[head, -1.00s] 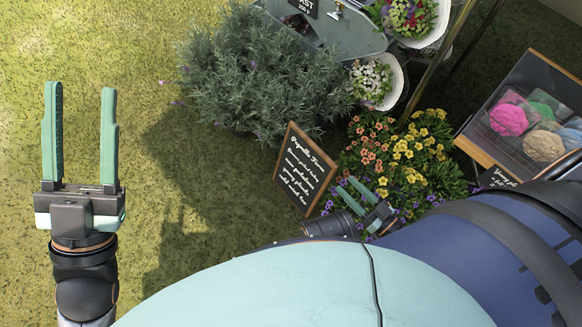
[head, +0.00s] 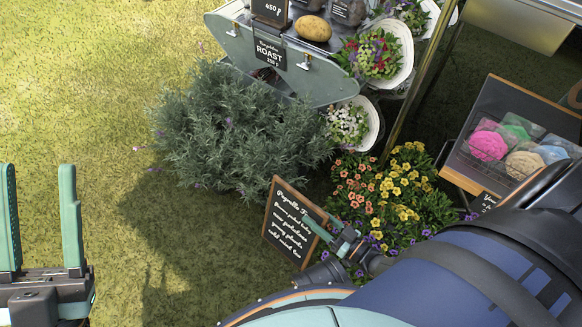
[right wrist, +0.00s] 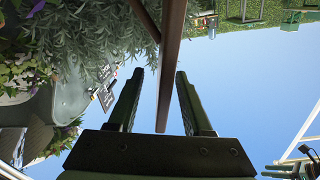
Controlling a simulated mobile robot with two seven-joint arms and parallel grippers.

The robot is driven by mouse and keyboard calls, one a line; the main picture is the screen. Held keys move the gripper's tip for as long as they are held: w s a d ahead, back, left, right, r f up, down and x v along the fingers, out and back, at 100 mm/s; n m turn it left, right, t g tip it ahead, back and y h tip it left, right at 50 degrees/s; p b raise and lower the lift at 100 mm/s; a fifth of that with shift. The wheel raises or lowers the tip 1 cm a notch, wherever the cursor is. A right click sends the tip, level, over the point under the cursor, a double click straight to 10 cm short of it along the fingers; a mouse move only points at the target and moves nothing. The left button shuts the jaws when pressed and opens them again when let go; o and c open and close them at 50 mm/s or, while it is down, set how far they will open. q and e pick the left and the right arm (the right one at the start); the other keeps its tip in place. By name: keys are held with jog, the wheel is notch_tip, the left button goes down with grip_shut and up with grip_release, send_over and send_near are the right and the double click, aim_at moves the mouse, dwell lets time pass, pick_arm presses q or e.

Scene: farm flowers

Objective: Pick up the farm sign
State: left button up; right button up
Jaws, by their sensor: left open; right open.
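The farm sign (head: 290,225) is a black chalkboard with white writing and a brown wooden frame. It stands tilted on the grass beside the flowers. My right gripper (head: 322,222) is at the sign's right edge, with one finger overlapping the board. In the right wrist view, the sign's brown frame (right wrist: 172,50) shows edge-on between the open fingers of that gripper (right wrist: 160,76), with gaps on both sides. My left gripper (head: 40,215) is open and empty over the grass at the far left.
A grey-green bush (head: 235,135) stands behind the sign. Orange and yellow flowers (head: 395,200) are close to the right gripper. Open grass lies left.

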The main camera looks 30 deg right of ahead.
aim_at(305, 210)
jog(key=x, duration=0.4)
jog(key=shift+a+r, duration=0.15)
jog(key=shift+a, duration=0.1)
jog(key=shift+c, duration=0.2)
grip_shut()
dwell(0.6)
jog(key=shift+r, duration=0.1)
